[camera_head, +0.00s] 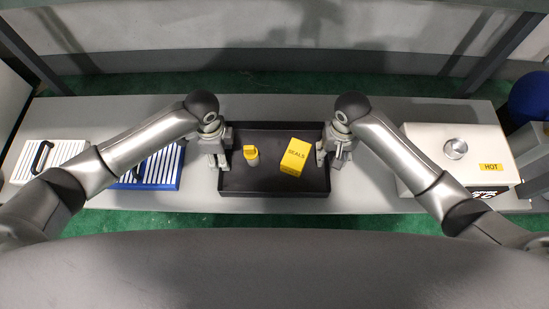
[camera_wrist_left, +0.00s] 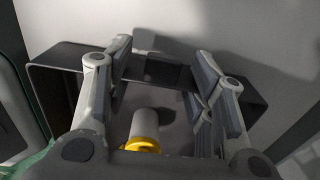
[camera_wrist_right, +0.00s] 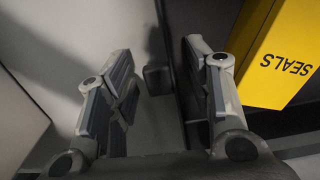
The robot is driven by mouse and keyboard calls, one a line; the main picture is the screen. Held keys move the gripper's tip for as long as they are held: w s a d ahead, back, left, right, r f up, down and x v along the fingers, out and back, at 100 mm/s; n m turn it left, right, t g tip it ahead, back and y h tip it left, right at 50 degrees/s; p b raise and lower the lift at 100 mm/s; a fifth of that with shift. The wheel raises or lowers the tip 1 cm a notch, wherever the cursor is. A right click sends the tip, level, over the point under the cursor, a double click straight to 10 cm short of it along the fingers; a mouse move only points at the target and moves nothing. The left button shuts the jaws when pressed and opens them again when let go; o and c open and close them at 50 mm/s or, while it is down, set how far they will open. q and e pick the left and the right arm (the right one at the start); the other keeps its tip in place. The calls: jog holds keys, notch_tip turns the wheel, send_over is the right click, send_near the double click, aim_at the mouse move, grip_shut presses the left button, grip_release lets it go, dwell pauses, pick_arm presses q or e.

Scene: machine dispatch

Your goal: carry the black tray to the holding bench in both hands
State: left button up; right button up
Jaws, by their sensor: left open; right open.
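The black tray (camera_head: 250,186) lies level on a long grey surface in the middle of the head view. It holds a small white bottle with a yellow cap (camera_head: 251,155) and a yellow box marked SEALS (camera_head: 295,157). My left gripper (camera_head: 221,160) is open at the tray's left side. In the left wrist view, a dark tray wall shows between its spread fingers. My right gripper (camera_head: 333,156) is open at the right side. In the right wrist view, the wall and a small dark lug (camera_wrist_right: 157,79) show between its fingers. Whether any finger touches the tray is unclear.
A white unit with a HOT label (camera_head: 491,167) stands at the right. A white ribbed item with a black handle (camera_head: 42,157) and a blue-edged ribbed one (camera_head: 160,170) lie at the left. A blue round object (camera_head: 530,98) is at the far right. The floor is green.

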pick_arm(q)
jog(key=shift+f, duration=0.25)
pick_arm(e)
jog(key=shift+f, duration=0.25)
pick_arm(q)
grip_shut()
pick_arm(e)
grip_shut()
